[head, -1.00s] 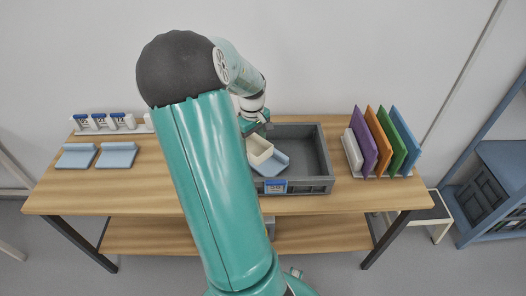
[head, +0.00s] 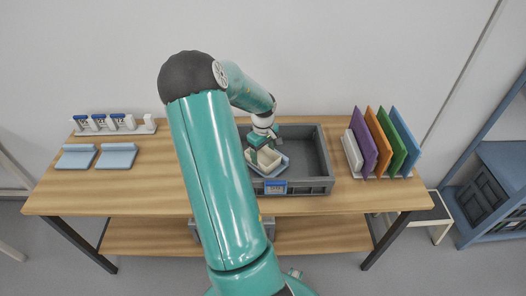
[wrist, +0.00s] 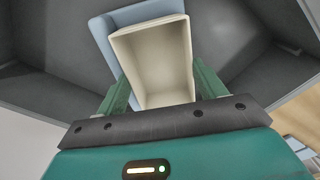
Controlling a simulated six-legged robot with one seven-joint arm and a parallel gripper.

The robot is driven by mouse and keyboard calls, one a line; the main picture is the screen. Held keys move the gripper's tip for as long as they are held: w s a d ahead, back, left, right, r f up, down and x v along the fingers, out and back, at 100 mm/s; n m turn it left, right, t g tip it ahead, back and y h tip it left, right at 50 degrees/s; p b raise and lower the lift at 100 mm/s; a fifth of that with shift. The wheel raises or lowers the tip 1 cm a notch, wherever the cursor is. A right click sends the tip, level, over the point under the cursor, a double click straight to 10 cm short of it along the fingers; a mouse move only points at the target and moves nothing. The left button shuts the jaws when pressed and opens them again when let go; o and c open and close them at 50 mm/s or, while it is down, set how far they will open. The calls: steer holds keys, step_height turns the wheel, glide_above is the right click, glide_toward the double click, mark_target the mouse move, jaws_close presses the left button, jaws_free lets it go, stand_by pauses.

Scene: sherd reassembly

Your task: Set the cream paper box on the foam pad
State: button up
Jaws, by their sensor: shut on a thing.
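The cream paper box (head: 261,161), open-topped, is in the left part of the grey crate on the table. My gripper (head: 265,153) is shut on it, with one green finger on each side; the wrist view shows the box (wrist: 155,62) between the fingers. A light-blue piece (head: 277,172) lies in the crate beneath and beside the box; it also shows in the wrist view (wrist: 104,30). I cannot tell if the box touches it. Two similar light-blue pads (head: 117,155) (head: 76,157) lie bare at the table's left. I cannot tell which is the foam pad.
The grey crate (head: 322,183) has raised walls and a blue label in front; its right part is empty. A rack of coloured panels (head: 371,147) stands at the right. A white strip with several labelled containers (head: 113,129) is at the back left. Wood between pads and crate is mostly clear.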

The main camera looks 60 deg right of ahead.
mark_target(263, 162)
steer(key=shift+f, duration=0.15)
steer(key=o, duration=1)
steer(key=shift+f, duration=0.1)
steer(key=shift+o, duration=0.2)
step_height(263, 162, up, 13)
steer(key=shift+f, duration=0.2)
